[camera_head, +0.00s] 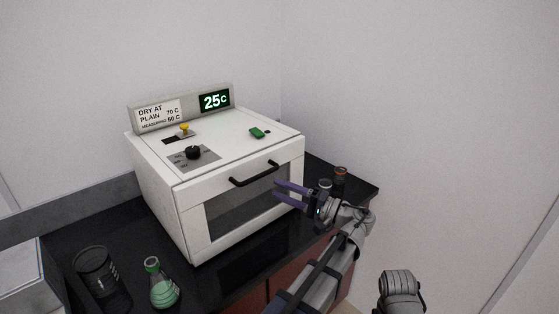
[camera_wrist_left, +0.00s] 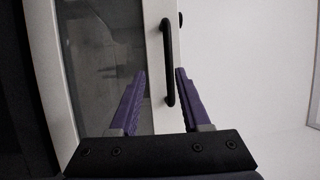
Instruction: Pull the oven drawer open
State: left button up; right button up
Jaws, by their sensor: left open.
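The oven (camera_head: 160,180) is a white box on the black counter, with a sign reading 25C on top. Its front drawer (camera_head: 190,227) has a dark window and looks shut. The black bar handle (camera_head: 254,176) runs along the drawer's upper edge. My left gripper (camera_head: 276,193) is open, its purple fingers pointing at the oven front, just below and right of the handle in the head view. In the left wrist view the handle (camera_wrist_left: 167,62) appears between the two fingers (camera_wrist_left: 160,72); nothing is gripped. Whether the fingers straddle it in depth is unclear. My right gripper is not in view.
A green-filled flask (camera_head: 163,292) and a dark glass beaker (camera_head: 100,277) stand on the counter (camera_head: 215,285) at front left. Small jars (camera_head: 340,178) stand right of the oven, close behind my left gripper. Walls close off the back and right.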

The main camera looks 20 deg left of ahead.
aim_at(261, 177)
pick_arm(q)
jog(key=shift+w+a+r+p, duration=0.15)
jog(key=shift+a+r, duration=0.25)
jog(key=shift+a, duration=0.85)
jog(key=shift+a+r+p, duration=0.3)
jog(key=shift+a+r, duration=0.15)
jog(key=shift+a, duration=0.8)
jog(key=shift+w+a+r+p, duration=0.15)
jog(key=shift+a+r, duration=0.25)
jog(key=shift+a, duration=0.85)
jog(key=shift+s, duration=0.1)
grip_shut()
